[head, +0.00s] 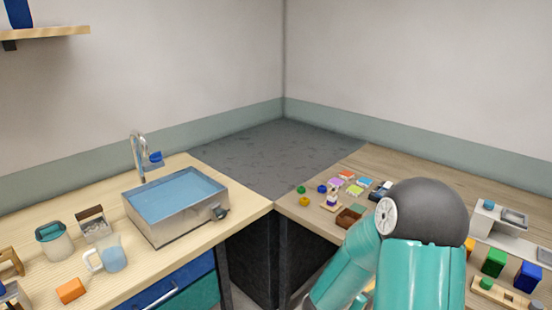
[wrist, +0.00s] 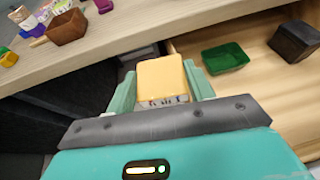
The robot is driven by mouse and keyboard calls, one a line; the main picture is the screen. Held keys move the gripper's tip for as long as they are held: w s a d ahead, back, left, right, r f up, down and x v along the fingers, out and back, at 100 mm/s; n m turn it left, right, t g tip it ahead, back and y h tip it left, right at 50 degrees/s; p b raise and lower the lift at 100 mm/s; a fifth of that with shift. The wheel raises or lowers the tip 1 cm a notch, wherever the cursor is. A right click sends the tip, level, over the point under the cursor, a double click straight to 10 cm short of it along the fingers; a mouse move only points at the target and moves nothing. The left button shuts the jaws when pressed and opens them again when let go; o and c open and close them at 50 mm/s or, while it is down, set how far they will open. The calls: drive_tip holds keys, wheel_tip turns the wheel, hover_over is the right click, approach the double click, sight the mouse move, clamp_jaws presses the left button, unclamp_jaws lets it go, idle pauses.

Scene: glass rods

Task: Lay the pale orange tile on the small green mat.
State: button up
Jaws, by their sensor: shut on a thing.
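In the wrist view, my gripper (wrist: 162,90) is shut on the pale orange tile (wrist: 162,77), with one teal finger on each side of it. The tile is held in the air in front of the counter edge, beside an open drawer. A small flat green patch (head: 358,209), which looks like the green mat, lies on the right counter behind a brown box in the head view. It shows partly in the wrist view (wrist: 62,6), at the top left. In the head view my arm hides the gripper and the tile.
The brown box (wrist: 67,27) stands near the counter edge (wrist: 200,22), close to the green patch. The open drawer (wrist: 256,35) holds a green tray (wrist: 225,58) and a dark block (wrist: 295,41). Coloured tiles (head: 347,175) and small objects lie farther back on the counter. A sink (head: 178,230) stands left.

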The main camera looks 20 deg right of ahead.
drive_tip(key=w+a+r+n+t+y, duration=0.2)
drive_tip(key=w+a+r+n, duration=0.1)
drive_tip(key=a, duration=0.5)
drive_tip(key=w+a+r+n+t+y, duration=0.3)
drive_tip(key=w+a, duration=0.1)
drive_tip(key=a, duration=0.4)
drive_tip(key=w+a+r+n+t+y, duration=0.2)
drive_tip(key=w+a+r+n+y, duration=0.1)
drive_tip(key=a, duration=0.5)
drive_tip(key=shift+w+a+r+n, duration=0.2)
drive_tip(key=shift+w+a+n, duration=0.05)
drive_tip(key=shift+w+n, duration=0.2)
drive_tip(key=shift+d, duration=0.1)
